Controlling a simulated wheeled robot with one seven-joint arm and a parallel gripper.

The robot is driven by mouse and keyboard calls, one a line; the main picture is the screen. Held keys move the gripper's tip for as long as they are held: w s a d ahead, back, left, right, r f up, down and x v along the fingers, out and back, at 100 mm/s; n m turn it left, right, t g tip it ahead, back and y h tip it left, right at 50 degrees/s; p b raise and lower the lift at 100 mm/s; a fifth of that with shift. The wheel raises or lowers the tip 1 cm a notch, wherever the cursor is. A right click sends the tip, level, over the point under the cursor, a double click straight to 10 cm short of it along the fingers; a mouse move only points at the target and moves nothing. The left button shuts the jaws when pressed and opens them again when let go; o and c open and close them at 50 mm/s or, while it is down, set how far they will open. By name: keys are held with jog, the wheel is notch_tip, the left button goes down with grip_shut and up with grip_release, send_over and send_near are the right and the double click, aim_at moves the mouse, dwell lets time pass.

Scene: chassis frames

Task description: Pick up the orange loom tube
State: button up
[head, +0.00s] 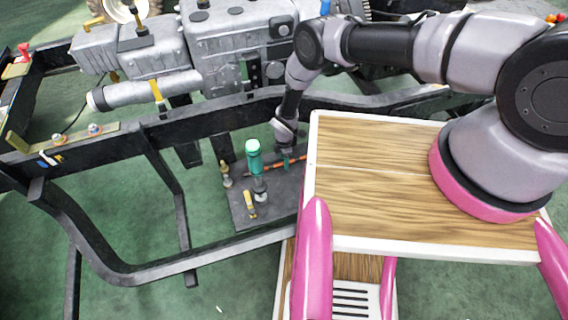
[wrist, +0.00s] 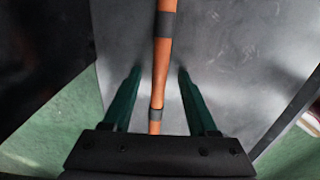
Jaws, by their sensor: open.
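The orange loom tube (wrist: 161,68) is a thin orange rod with dark grey bands. In the wrist view it runs from the top edge down between my gripper's (wrist: 156,75) two green fingers, with a gap on each side. My gripper is open around it and not touching it as far as I can see. In the head view the tube (head: 262,166) is a short orange line on the dark plate (head: 238,205), and my gripper (head: 286,160) is over its right part. The tube's near end is hidden by the gripper body in the wrist view.
A green-capped bottle-like part (head: 254,160) stands left of the tube on the plate, with small brass-coloured fittings (head: 249,205) near it. The black chassis rail (head: 215,112) and grey engine block (head: 240,45) lie behind. My wood-topped base is to the right.

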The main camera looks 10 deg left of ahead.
grip_shut()
dwell(0.3)
